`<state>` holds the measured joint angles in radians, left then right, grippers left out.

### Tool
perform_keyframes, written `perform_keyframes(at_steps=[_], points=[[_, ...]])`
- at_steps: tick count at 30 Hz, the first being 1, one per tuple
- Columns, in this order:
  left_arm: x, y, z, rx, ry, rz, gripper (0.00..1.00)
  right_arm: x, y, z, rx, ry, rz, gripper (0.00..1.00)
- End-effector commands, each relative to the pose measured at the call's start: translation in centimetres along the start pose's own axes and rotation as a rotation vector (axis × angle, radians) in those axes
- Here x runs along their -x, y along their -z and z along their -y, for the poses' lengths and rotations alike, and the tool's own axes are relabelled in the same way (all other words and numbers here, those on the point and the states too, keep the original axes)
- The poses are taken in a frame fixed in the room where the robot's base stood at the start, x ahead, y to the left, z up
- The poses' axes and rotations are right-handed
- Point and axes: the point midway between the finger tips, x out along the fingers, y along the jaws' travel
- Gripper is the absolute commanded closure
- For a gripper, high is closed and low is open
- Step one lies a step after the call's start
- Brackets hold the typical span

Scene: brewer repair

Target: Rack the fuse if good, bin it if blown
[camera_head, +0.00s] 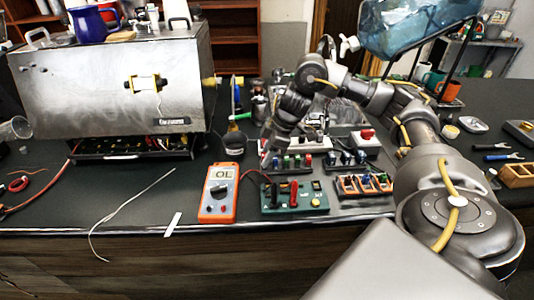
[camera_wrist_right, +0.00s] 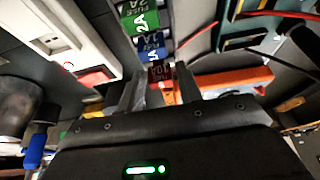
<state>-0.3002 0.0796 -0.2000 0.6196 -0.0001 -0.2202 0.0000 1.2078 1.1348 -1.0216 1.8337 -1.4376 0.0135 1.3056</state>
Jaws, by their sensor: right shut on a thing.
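My right gripper (camera_head: 268,152) reaches down over the left end of a dark fuse rack (camera_head: 289,170). In the right wrist view, its two fingers (camera_wrist_right: 157,92) are shut on a red fuse (camera_wrist_right: 160,74) marked 10A. A green fuse (camera_wrist_right: 140,18) and a blue fuse (camera_wrist_right: 150,45) stand in line beyond it. I cannot tell whether the red fuse is seated or lifted. An orange multimeter (camera_head: 217,193) reads OL, beside a green test board (camera_head: 294,197). A second row of coloured fuses (camera_head: 346,158) stands to the right. My left gripper is not in view.
A steel brewer (camera_head: 110,85) stands at the left. An orange-framed holder (camera_head: 363,185) sits right of the test board, and a white box with a red button (camera_head: 366,142) behind it. Loose wire (camera_head: 125,210) lies on the front left counter, otherwise mostly clear.

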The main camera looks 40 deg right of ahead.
Motion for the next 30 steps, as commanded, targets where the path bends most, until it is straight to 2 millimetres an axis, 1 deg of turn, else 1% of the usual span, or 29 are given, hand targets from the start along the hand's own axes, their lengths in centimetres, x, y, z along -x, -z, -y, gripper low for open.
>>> perform_keyframes(at_steps=[17,30], points=[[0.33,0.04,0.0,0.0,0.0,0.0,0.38,-0.56,-0.24,-0.02,-0.001,-0.001,0.0,0.86],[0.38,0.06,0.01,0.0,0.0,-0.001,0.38,-0.61,-0.26,-0.01,0.0,0.0,0.0,0.86]])
